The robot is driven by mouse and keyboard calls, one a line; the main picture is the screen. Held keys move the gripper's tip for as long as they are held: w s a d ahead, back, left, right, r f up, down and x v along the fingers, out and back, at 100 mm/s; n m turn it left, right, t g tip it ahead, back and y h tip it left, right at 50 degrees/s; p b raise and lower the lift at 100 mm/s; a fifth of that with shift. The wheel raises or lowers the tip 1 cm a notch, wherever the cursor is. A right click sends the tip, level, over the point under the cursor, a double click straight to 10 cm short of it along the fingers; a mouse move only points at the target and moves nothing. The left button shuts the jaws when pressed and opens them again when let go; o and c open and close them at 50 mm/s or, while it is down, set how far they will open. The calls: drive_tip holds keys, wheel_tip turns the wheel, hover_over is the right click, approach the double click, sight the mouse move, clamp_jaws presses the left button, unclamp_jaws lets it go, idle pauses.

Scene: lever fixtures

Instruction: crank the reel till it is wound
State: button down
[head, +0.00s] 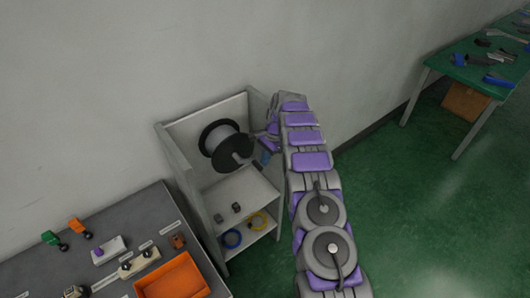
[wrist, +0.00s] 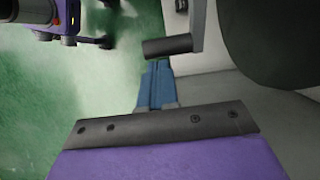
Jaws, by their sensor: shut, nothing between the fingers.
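The reel (head: 221,140) has dark round flanges and a pale core, and sits in the upper part of a grey open cabinet. In the wrist view a dark flange (wrist: 272,40) fills the upper right. A black cylindrical crank handle (wrist: 168,46) stands off a grey crank arm (wrist: 197,22). My gripper (wrist: 157,68) has blue fingers shut together with nothing between them. Its tips point at the handle's side; I cannot tell whether they touch it. In the head view my gripper (head: 265,157) is just right of the reel, partly hidden by my arm.
A grey bench (head: 110,212) with an orange tray (head: 172,279) is at left. A green table (head: 470,72) stands far right. Floor to the right is clear.

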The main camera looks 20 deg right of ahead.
sight(261, 170)
drive_tip(key=shift+a+p+x, duration=0.1)
drive_tip(key=shift+p+x, duration=0.15)
drive_tip(key=shift+x, duration=1.2)
drive_tip(key=shift+a+p+x, duration=0.15)
drive_tip(key=shift+p+x, duration=0.05)
drive_tip(key=shift+x, duration=1.3)
drive_tip(key=shift+r, duration=0.1)
